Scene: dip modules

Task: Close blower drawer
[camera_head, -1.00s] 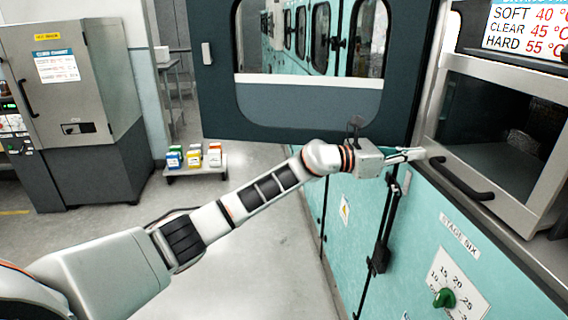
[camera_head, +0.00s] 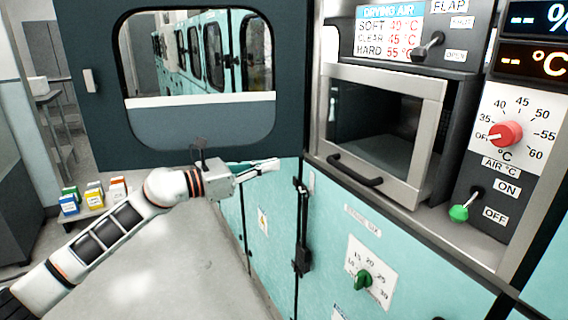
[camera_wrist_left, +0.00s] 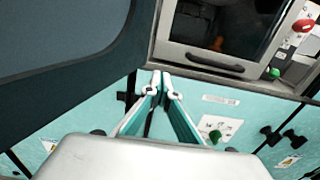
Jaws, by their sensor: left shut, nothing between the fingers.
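The blower drawer (camera_head: 372,115) is a metal-framed, glass-fronted unit under the drying air chart, with a black bar handle (camera_head: 355,173) along its lower edge. Its front appears to stand out from the cabinet, though how far is hard to tell. My left gripper (camera_head: 274,164) is shut and empty, to the left of the drawer and apart from the handle. In the left wrist view its fingertips (camera_wrist_left: 162,82) meet just below the left end of the drawer front (camera_wrist_left: 222,30). My right gripper is not in view.
A large dark door (camera_head: 200,120) with a window stands open behind my left arm. Control panels with a red knob (camera_head: 505,134) and a green-tipped lever (camera_head: 460,212) are at the right. A green dial (camera_head: 363,280) is below.

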